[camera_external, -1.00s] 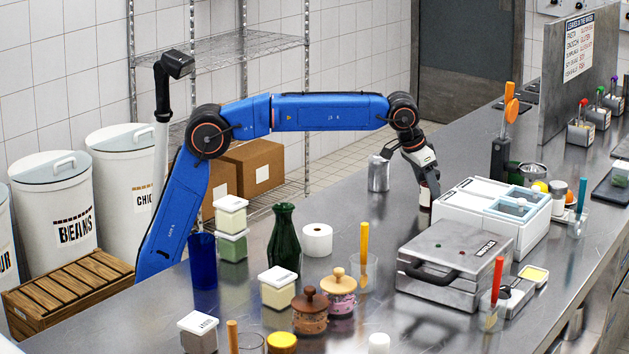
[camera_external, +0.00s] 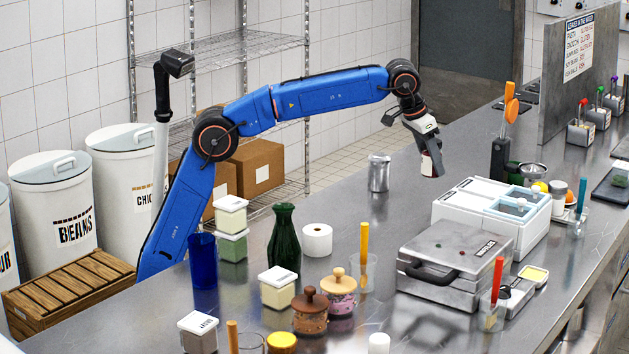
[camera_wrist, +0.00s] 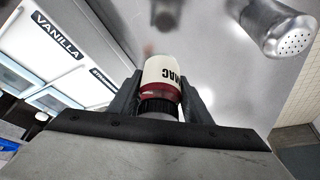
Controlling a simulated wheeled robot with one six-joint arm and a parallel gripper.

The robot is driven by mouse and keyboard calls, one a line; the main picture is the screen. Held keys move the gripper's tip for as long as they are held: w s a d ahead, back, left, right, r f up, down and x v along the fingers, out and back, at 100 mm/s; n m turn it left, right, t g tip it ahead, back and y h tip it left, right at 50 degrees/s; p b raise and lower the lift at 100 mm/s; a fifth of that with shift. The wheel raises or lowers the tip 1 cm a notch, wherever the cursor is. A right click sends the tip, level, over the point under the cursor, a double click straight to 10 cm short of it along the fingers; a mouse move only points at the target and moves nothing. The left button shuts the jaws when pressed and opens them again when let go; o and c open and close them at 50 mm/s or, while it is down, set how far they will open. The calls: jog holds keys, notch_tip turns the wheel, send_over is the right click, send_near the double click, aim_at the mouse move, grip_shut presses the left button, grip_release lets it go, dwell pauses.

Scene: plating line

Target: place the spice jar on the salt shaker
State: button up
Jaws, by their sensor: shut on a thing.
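The spice jar (camera_wrist: 161,72) has a cream label with the letters "MAC", a dark red body and a black ribbed cap. My gripper (camera_external: 431,165) is shut on it, with one finger on each side in the wrist view and the cap end toward the palm. In the external view, the gripper mostly hides the jar and hangs above the counter. The salt shaker (camera_external: 379,173) is a steel cylinder standing upright on the counter, left of the gripper. Its perforated top (camera_wrist: 293,36) shows at upper right in the wrist view, apart from the jar.
A white topping bin (camera_external: 462,210) with lidded compartments stands just right of the gripper. A closed grill press (camera_external: 455,262) is in front of it. The counter around the shaker is bare.

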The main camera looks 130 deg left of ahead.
notch_tip(320, 180, up, 11)
jog(key=m, duration=0.2)
send_over(386, 155)
jog(key=shift+t+h, duration=0.3)
jog(key=shift+s+d+f, duration=0.15)
jog(key=shift+s+f, duration=0.1)
jog(key=shift+f, duration=1.3)
jog(key=shift+s+d+f, duration=0.2)
jog(key=shift+s+f, duration=0.05)
jog(key=shift+f, duration=1.35)
jog(key=shift+s+d+f, duration=0.15)
jog(key=shift+s+f, duration=0.1)
jog(key=shift+f, duration=1.3)
jog(key=shift+f, duration=0.1)
jog(key=o, duration=1.2)
jog(key=v, duration=1.2)
